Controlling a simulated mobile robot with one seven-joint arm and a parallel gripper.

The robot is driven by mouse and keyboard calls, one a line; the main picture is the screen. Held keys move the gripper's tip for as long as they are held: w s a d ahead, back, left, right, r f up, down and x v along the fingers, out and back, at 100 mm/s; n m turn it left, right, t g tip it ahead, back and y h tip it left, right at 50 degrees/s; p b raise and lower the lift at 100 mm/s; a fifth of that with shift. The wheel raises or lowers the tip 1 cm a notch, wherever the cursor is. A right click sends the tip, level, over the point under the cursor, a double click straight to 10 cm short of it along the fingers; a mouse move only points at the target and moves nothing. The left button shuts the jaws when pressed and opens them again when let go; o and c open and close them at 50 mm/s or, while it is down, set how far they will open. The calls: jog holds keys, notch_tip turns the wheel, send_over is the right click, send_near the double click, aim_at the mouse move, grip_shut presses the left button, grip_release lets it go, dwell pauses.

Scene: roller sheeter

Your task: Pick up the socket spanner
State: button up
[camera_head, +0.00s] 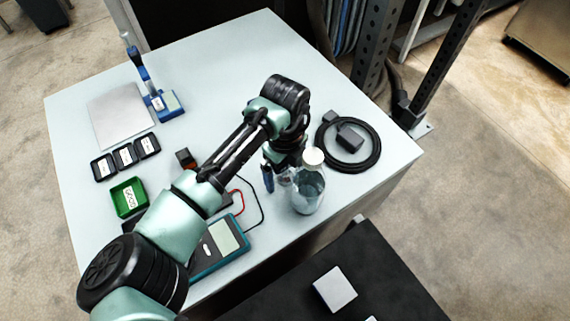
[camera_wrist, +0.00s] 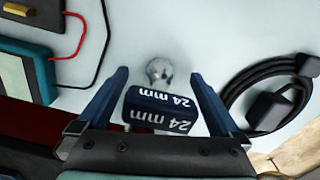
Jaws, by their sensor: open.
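The socket spanner (camera_wrist: 155,112) shows in the wrist view as a dark blue block marked "24 mm", with a round silver part (camera_wrist: 159,70) beyond it. My gripper (camera_wrist: 158,76) is open. Its two blue fingers stand on either side of the spanner, with visible gaps at both sides near the tips. In the head view my gripper (camera_head: 277,178) points down over the table's right part, just left of a clear bottle. There my arm and the bottle hide most of the spanner.
The clear bottle (camera_head: 307,192) with a white cap stands close to my gripper. A coiled black cable (camera_head: 374,160) lies to the right. A teal multimeter (camera_head: 224,240) with red and black leads lies to the left. A green bin (camera_head: 128,197) and black trays (camera_head: 123,157) are farther left.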

jog(key=shift+r, duration=0.1)
jog(key=c, duration=1.5)
